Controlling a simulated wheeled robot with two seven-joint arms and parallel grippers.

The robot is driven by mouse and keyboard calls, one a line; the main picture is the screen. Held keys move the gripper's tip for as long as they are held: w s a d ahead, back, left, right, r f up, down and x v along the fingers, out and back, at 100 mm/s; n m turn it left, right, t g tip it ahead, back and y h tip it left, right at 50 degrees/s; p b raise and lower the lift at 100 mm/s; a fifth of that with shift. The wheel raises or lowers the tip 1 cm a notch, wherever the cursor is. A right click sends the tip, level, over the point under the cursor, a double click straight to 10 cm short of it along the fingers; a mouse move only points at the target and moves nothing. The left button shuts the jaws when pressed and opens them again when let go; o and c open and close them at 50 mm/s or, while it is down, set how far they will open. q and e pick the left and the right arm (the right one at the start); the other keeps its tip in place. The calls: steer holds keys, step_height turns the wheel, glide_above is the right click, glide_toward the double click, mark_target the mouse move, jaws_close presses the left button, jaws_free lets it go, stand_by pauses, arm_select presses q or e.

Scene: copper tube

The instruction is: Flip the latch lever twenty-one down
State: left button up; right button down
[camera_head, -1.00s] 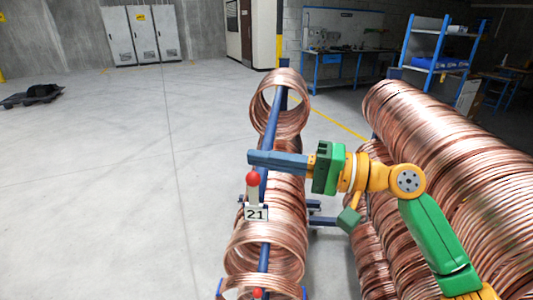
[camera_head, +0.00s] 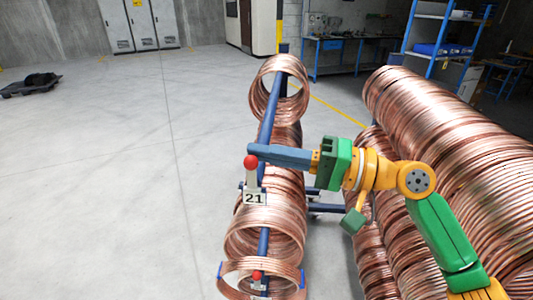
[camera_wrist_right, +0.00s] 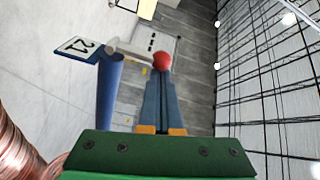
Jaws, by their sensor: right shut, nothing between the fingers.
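The latch lever twenty-one has a red ball knob (camera_head: 250,161) on a pale stem above a white "21" label (camera_head: 254,198), on the blue bar (camera_head: 265,132) that carries the copper coils. The lever stands upright. My right gripper (camera_head: 251,150) is shut and empty, reaching in from the right with its fingertips at the knob. In the right wrist view, the red knob (camera_wrist_right: 162,61) shows just past the tips of the closed fingers (camera_wrist_right: 158,82), with the "21" label (camera_wrist_right: 77,47) to the left. I cannot tell if they touch. My left gripper is out of view.
Copper coils (camera_head: 265,240) hang along the bar below my right arm, and large coils (camera_head: 440,130) fill the right side. A second red knob (camera_head: 257,275) stands nearer, at the bottom.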

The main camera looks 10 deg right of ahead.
steer(key=shift+s+n+b, duration=0.15)
steer(key=shift+n+b, duration=0.2)
steer(key=shift+n, duration=0.05)
steer(key=s+a+f+n+g+y+b, duration=0.15)
steer(key=s+n+b, duration=0.45)
steer(key=n+b, duration=0.65)
steer(key=shift+n, duration=0.45)
steer(key=r+p, duration=0.2)
steer(key=p, duration=0.1)
steer(key=a+r+p, duration=0.1)
steer(key=r+p, duration=0.1)
steer(key=p, duration=0.1)
steer(key=shift+r, duration=0.1)
steer(key=b, duration=0.5)
glide_toward(252, 165)
steer(key=s+r, duration=0.2)
steer(key=s, duration=0.2)
steer(key=shift+d, duration=0.1)
steer(key=shift+w, duration=0.15)
